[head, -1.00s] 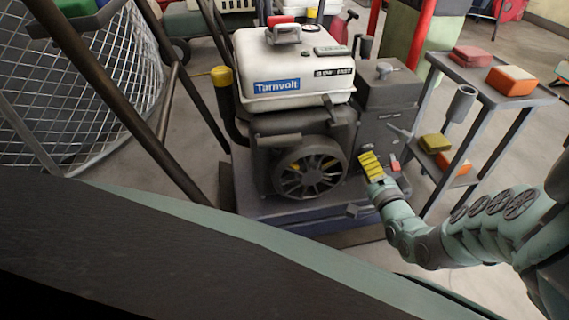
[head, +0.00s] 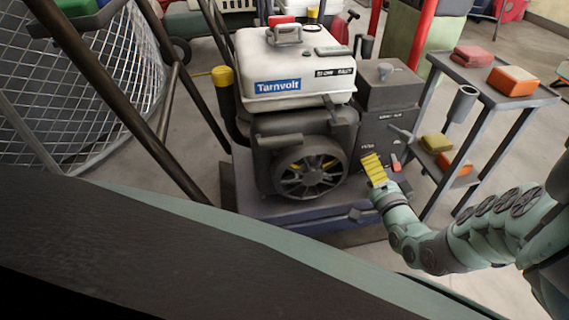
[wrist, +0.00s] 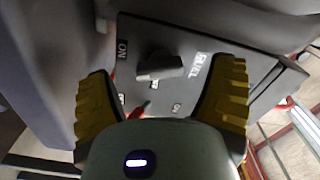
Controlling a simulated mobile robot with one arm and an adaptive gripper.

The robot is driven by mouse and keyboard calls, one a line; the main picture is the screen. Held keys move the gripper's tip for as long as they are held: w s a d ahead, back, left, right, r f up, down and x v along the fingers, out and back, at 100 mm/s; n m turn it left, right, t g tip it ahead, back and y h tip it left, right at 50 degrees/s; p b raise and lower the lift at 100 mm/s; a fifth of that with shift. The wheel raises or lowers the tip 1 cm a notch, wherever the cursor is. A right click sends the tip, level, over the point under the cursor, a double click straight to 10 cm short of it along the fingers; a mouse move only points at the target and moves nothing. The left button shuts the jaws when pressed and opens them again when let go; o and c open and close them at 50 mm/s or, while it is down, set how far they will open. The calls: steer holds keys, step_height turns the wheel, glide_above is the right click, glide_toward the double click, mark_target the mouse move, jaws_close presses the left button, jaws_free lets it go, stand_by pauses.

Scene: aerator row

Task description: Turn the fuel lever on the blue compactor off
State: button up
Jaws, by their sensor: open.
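The compactor's engine (head: 300,130) has a white Tarnvolt tank and stands on a blue base (head: 330,222) in the head view. In the wrist view, a dark fuel lever (wrist: 160,66) sits on a grey panel between FUEL and ON labels. Its long grip lies roughly crosswise in that picture. My gripper (wrist: 165,72) has yellow fingers, spread open on either side of the lever with gaps to it; they do not appear to touch it. In the head view my gripper (head: 372,163) is at the engine's lower right front and hides part of the panel.
A small red switch (wrist: 142,108) is below the lever in the wrist view, close to my palm. A grey shelf cart (head: 490,85) with coloured blocks stands right of the engine. A wire mesh cage (head: 75,90) is at left. Dark handle bars cross left of the engine.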

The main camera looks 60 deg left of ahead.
steer(key=v, duration=1)
steer(key=shift+d, duration=0.35)
steer(key=shift+s, duration=0.1)
stand_by(0.4)
